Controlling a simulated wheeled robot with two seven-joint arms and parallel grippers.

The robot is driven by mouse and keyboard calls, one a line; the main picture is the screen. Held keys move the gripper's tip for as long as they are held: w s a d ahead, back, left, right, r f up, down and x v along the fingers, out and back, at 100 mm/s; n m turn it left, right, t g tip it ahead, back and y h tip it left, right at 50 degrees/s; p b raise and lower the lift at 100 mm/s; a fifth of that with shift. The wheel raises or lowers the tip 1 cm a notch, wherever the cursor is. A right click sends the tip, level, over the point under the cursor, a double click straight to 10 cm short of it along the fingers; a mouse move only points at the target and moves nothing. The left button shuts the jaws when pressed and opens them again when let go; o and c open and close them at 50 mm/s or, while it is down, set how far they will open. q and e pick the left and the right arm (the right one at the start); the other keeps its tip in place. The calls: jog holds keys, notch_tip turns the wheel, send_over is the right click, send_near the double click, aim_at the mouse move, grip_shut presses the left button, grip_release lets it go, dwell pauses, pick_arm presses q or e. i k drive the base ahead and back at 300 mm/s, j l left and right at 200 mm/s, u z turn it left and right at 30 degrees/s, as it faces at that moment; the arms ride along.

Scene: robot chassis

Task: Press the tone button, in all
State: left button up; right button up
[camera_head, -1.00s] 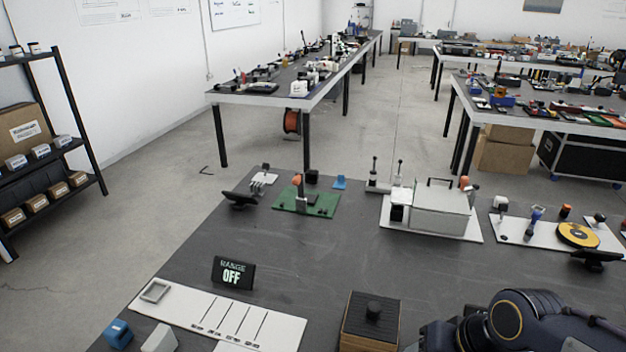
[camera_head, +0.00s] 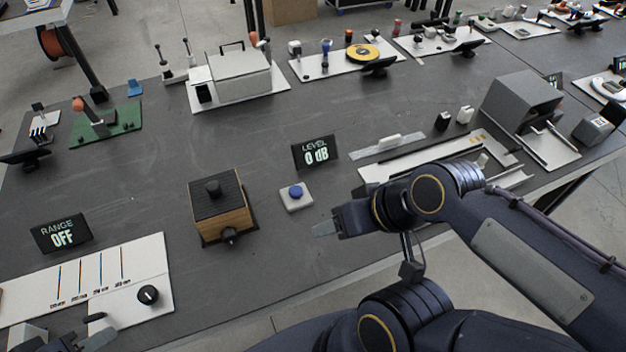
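A round blue button (camera_head: 296,191) sits on a small white base on the dark table, near the middle of the view. A black display (camera_head: 314,153) behind it reads "LEVEL 0 dB". My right gripper (camera_head: 325,228) is just right of and in front of the button base, with a gap between them in the picture. One pale fingertip shows, pointing left; its finger opening is hard to make out. My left gripper (camera_head: 64,334) is at the bottom left edge, its two pale fingertips apart, empty, in front of the white panel.
A wooden box (camera_head: 222,214) with a black top knob and a front knob stands left of the button. A white panel (camera_head: 150,270) with slots and a black dial lies further left, below a display (camera_head: 61,233) reading "RANGE OFF".

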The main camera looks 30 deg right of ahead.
aim_at(295, 190)
jog(key=l+z, duration=0.2)
jog(key=z, duration=0.55)
